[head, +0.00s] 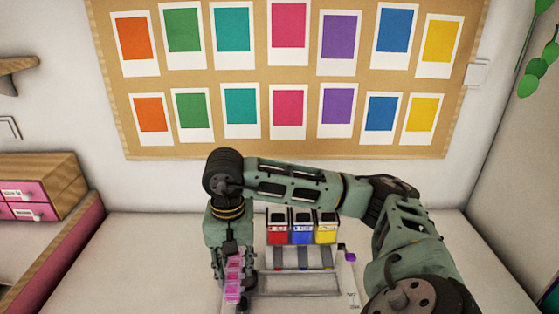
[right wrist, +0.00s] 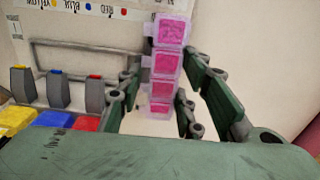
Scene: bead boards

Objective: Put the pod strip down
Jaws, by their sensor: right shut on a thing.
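The pod strip (head: 233,278) is a row of several clear pods with pink contents. My right gripper (head: 234,268) is shut on it, at the left of the bead station in the head view. In the right wrist view the strip (right wrist: 166,62) stands out between the two fingers of the right gripper (right wrist: 160,98). I cannot tell whether the strip touches the table. My left gripper is not in view.
A white bead station (head: 300,284) with red (head: 277,233), blue (head: 302,234) and yellow (head: 326,233) bins stands right of the gripper. A small purple piece (head: 349,257) lies at its right. A pink-fronted drawer box (head: 40,190) is far left. White table (head: 150,255) left of the gripper is clear.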

